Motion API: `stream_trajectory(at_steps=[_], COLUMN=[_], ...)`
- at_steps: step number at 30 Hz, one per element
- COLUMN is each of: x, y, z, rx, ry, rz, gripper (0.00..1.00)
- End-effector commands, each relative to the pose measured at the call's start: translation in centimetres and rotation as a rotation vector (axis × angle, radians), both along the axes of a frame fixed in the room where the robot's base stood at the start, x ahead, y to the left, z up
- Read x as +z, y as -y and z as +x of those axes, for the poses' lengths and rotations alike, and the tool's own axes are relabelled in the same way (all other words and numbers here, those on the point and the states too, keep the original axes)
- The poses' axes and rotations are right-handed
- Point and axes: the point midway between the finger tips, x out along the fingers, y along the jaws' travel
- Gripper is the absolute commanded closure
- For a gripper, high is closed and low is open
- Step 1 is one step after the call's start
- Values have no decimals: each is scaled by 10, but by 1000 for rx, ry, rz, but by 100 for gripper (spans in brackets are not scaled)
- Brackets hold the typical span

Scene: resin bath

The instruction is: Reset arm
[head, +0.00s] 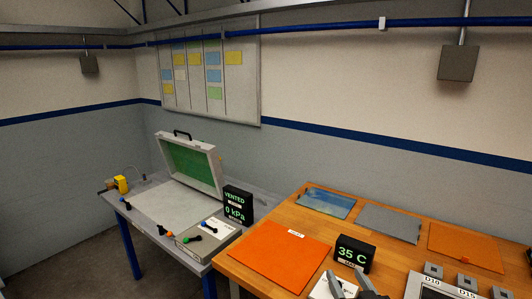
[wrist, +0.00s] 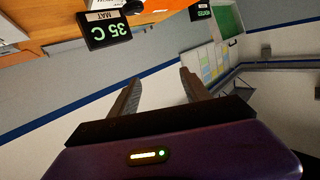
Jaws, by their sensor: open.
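My gripper (wrist: 160,75) shows in the wrist view with its two dark fingers apart and nothing between them. In the head view, grey finger-like tips of my gripper (head: 347,275) show at the bottom edge, in front of the 35 C display (head: 354,253). The rest of my arm is out of the head view. The wrist view is turned upside down, with the 35 C display (wrist: 104,30) at its upper left.
An orange mat (head: 279,252) lies on the wooden table (head: 240,262), with blue, grey and orange sheets behind. At left, an open-lidded case (head: 190,165) stands on a grey bench beside a 0 kPa VENTED display (head: 236,205). Grey blocks (head: 466,282) stand at lower right.

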Motion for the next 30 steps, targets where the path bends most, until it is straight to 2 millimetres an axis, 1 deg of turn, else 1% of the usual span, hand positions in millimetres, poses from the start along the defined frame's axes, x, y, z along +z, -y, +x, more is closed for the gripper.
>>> stream_trajectory(at_steps=[1, 5, 6, 8, 9, 14, 15, 21, 23, 24, 26, 27, 30], x=[-9, -18, -20, -22, -24, -25, -25, -19, -16, -15, -13, -12, -12], y=[-1, 1, 1, 2, 3, 6, 7, 10, 10, 11, 11, 11, 11], z=[-22, -72, -88, -112, -129, -194, -210, -287, -309, -323, -343, -357, -388], rx=[-16, -58, -70, -86, -96, -128, -135, -151, -150, -149, -145, -141, -129], ry=[17, 73, 87, 108, 118, 153, 158, 164, 158, 151, 136, 121, 74], rz=[18, 47, 53, 60, 63, 65, 62, 41, 30, 22, 10, 2, -24], gripper=[44, 44, 44, 44, 44, 44, 44, 44, 44, 44, 44, 44, 44])
